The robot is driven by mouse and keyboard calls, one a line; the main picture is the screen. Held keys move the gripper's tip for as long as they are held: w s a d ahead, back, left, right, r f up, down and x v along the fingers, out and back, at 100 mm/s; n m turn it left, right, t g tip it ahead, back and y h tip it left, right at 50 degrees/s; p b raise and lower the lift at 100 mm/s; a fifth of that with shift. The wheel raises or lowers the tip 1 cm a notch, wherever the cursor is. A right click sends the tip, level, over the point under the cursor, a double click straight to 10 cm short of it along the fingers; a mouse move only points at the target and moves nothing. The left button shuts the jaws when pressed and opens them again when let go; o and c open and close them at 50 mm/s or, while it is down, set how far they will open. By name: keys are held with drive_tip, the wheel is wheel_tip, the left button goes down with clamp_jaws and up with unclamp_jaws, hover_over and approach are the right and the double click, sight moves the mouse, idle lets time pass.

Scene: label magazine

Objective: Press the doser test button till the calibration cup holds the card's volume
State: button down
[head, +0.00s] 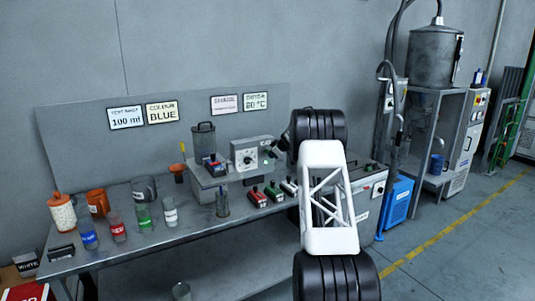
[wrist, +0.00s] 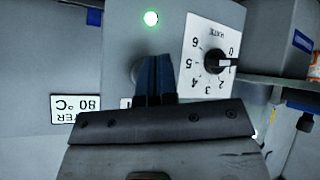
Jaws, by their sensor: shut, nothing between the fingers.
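The doser (head: 252,155) is a grey box with a white dial plate on the bench. In the wrist view its dial (wrist: 216,61) fills the upper right, and a green lamp (wrist: 151,18) is lit. My gripper (wrist: 155,60) is shut and empty, its dark fingertips close to the doser's front, overlapping a round grey part that may be the test button. I cannot tell whether they touch it. A slim clear vessel (head: 222,203), perhaps the calibration cup, stands before the doser; its level is too small to read. The card (head: 126,118) reads "TEST SHOT 100 ml".
A "COLOUR BLUE" card (head: 162,112) hangs beside it. Jars with blue (head: 88,234), red (head: 117,227) and green (head: 144,216) contents stand along the bench's left. A blue machine (head: 397,202) stands right.

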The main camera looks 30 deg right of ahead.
drive_tip(key=shift+s, duration=0.15)
drive_tip(key=shift+s, duration=2.3)
